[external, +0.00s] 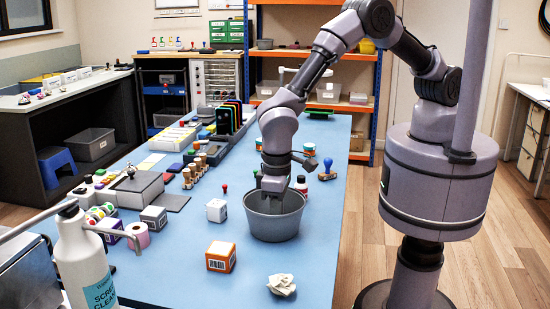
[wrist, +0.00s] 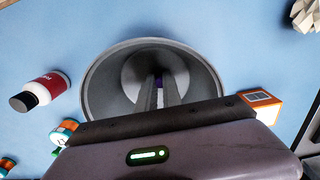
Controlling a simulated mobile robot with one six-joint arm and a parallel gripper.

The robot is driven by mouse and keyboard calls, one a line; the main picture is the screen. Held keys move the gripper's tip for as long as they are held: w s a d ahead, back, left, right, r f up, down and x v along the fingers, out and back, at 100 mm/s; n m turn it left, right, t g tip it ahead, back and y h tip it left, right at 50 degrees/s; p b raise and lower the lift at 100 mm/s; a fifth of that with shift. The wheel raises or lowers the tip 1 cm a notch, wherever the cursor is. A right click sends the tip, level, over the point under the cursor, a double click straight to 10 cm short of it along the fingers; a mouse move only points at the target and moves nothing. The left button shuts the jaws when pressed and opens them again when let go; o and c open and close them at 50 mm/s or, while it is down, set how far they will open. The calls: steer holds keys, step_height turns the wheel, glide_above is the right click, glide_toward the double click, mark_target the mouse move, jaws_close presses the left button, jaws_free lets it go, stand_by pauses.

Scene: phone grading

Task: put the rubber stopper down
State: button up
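My gripper (wrist: 158,88) points down into a grey bucket (external: 259,228) on the blue table; its tips are hidden behind the bucket's wall in the external view. In the wrist view, the two fingers lie close together over the bucket (wrist: 101,85), with a narrow gap between them. A small dark purple thing (wrist: 158,82) shows between the fingertips. It may be the rubber stopper, but it is mostly hidden. I cannot tell whether the fingers press on it or whether it rests on the bucket's floor.
A red and white bottle (wrist: 46,90) stands or lies beside the bucket. Several stamps (external: 190,174) stand at left. The table's front right is clear.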

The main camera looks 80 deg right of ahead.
steer(key=o, duration=0.4)
steer(key=shift+o, duration=0.2)
steer(key=shift+r, duration=0.1)
